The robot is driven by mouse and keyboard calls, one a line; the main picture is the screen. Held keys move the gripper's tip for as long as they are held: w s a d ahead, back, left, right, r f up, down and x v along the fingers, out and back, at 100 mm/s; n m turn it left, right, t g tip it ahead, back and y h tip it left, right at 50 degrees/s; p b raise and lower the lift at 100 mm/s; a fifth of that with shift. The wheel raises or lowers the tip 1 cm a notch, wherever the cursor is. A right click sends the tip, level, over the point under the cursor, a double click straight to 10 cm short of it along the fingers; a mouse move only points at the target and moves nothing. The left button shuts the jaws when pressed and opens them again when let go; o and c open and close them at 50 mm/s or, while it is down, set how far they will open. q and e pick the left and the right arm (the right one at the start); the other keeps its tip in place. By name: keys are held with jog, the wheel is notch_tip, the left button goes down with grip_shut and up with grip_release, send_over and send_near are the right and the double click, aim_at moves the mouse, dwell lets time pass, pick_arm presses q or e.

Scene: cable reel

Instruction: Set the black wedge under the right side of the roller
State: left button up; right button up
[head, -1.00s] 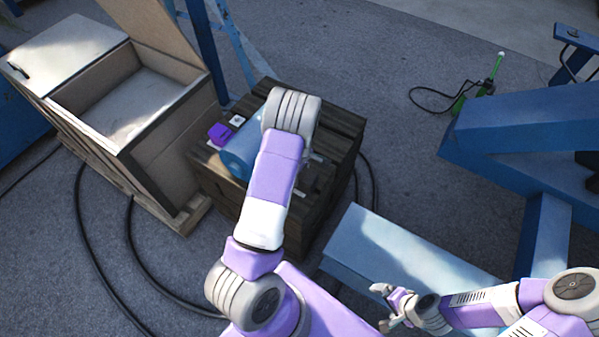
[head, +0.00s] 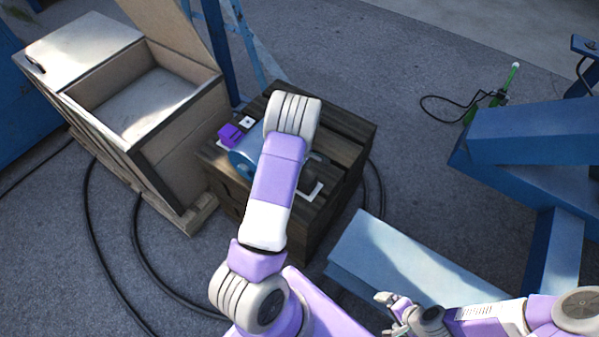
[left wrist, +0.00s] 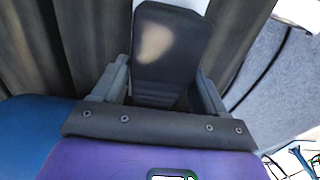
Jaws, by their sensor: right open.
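The blue roller (head: 241,161) lies on a dark wooden crate (head: 345,125), largely hidden behind my left arm. A purple block (head: 231,136) sits at its left side. The black wedge (head: 322,168) is to the right of my left forearm, over the crate top. In the left wrist view the black wedge (left wrist: 170,50) stands between the two fingers of my left gripper (left wrist: 162,88), which appear closed against its sides. My right gripper (head: 386,313) is open and empty at the bottom, away from the crate.
An open wooden box (head: 150,100) stands to the left. Blue steel beams (head: 540,130) fill the right side. Black cables (head: 90,230) lie on the floor.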

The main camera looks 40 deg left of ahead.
pick_arm(q)
jog(key=o, duration=0.4)
notch_tip(320, 180, up, 8)
jog(key=p, duration=0.2)
jog(key=shift+f+p, duration=0.15)
jog(key=shift+p, duration=0.2)
jog(key=shift+s+f, duration=0.1)
